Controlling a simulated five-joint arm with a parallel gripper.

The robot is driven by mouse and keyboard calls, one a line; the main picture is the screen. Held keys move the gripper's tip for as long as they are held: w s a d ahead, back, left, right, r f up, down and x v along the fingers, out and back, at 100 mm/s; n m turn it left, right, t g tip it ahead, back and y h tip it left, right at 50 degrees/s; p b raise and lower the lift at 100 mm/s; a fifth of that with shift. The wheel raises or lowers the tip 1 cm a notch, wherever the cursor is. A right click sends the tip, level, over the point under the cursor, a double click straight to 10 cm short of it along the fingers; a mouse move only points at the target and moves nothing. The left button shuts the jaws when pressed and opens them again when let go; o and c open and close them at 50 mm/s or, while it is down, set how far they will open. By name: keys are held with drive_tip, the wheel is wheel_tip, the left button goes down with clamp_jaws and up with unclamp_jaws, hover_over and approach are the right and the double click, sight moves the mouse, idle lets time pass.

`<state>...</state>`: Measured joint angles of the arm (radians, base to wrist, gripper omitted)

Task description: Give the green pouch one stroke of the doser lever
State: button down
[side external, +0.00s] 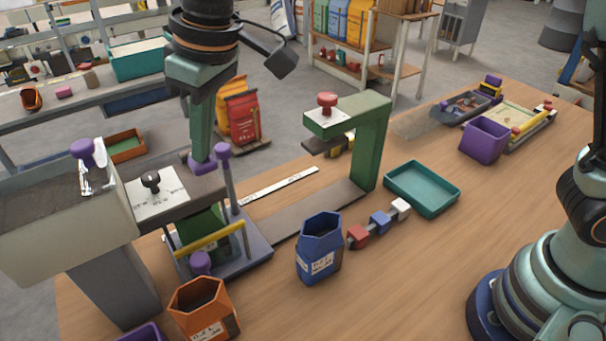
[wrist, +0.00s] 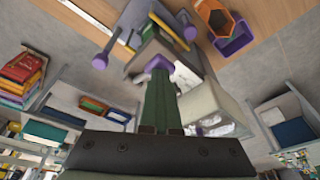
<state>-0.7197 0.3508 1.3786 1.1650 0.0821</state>
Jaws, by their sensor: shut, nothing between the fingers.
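The doser (side external: 165,190) is a grey machine at the left, with a white labelled plate and a black knob (side external: 151,180) on top. A green pouch (side external: 203,225) stands under its head, behind a yellow bar (side external: 208,236), and is partly hidden. A purple-knobbed upright (side external: 228,180) rises beside the head; I cannot tell which part is the lever. My gripper (side external: 203,164) is shut and empty, its purple fingertips low over the head's right end, close to the upright. In the wrist view the fingertips (wrist: 160,63) lie near the machine; contact cannot be told.
A blue pouch (side external: 320,250) and an orange pouch (side external: 203,310) stand in front. A green stand with a red knob (side external: 327,102), a teal tray (side external: 423,187) and small coloured cubes (side external: 380,222) are to the right. A grey hopper (side external: 60,225) stands left.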

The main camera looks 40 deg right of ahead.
drive_tip(key=shift+x, duration=1.25)
drive_tip(key=s+d, duration=0.1)
drive_tip(key=s+d+r, duration=0.1)
drive_tip(key=shift+s, duration=0.4)
drive_tip(key=v, duration=1.2)
drive_tip(key=shift+d, duration=0.1)
